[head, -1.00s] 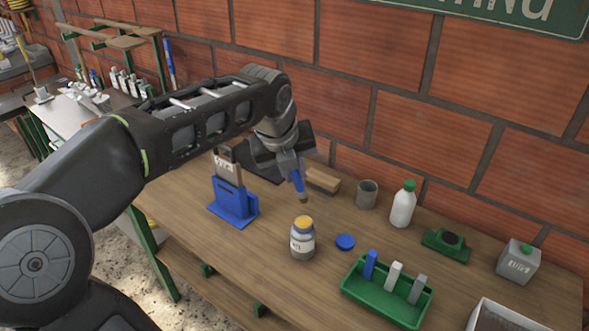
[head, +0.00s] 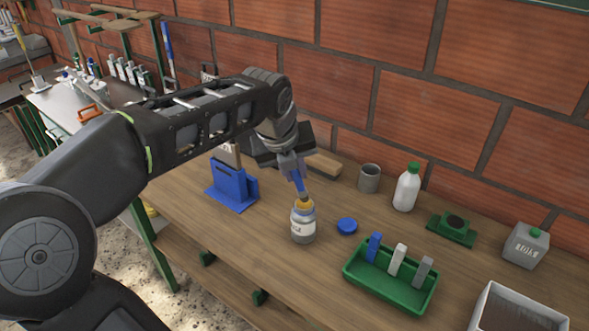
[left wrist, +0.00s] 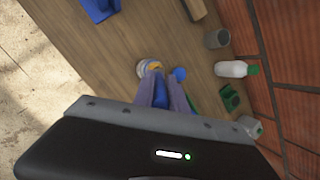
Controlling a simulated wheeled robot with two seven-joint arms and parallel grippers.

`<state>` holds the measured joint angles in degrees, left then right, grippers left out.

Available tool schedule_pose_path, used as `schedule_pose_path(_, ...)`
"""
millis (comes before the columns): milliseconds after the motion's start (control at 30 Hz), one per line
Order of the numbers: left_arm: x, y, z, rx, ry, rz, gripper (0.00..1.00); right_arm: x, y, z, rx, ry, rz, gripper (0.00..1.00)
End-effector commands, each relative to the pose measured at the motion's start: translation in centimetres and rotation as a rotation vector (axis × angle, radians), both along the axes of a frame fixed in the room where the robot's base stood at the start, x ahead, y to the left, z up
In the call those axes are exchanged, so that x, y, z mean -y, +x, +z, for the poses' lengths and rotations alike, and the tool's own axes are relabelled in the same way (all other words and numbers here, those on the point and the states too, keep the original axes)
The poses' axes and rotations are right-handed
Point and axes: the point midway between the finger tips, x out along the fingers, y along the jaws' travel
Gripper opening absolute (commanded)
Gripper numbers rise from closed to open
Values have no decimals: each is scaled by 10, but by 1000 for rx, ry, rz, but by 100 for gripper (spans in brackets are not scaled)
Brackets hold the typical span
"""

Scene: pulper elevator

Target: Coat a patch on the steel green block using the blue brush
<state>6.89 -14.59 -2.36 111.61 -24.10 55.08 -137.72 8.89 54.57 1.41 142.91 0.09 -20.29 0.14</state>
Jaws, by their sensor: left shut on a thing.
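My left gripper (head: 292,167) is shut on the blue brush (head: 299,184), which points downward. The brush's lower end is at the mouth of the labelled jar (head: 303,226), which has yellow-orange at its open top; I cannot tell how deep the tip is. In the left wrist view the blue brush (left wrist: 161,95) shows between the fingers, over the jar (left wrist: 145,68). A low green block (head: 452,229) with a dark round patch on top lies on the bench at the right, well apart from the brush. My right gripper is not in view.
A blue lid (head: 347,226) lies beside the jar. A green tray (head: 385,289) holds blue, white and grey upright pieces. A grey cup (head: 369,178), a white bottle (head: 406,187), a grey can (head: 525,245) and a blue holder (head: 232,186) stand around. The brick wall runs behind.

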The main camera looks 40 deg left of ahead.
Motion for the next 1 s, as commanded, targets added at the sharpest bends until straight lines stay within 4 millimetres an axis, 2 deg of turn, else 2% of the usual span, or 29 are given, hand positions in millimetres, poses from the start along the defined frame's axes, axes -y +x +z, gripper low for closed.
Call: schedule_pose_path(1000,0,0,-6,0,0,0,0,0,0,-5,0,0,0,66)
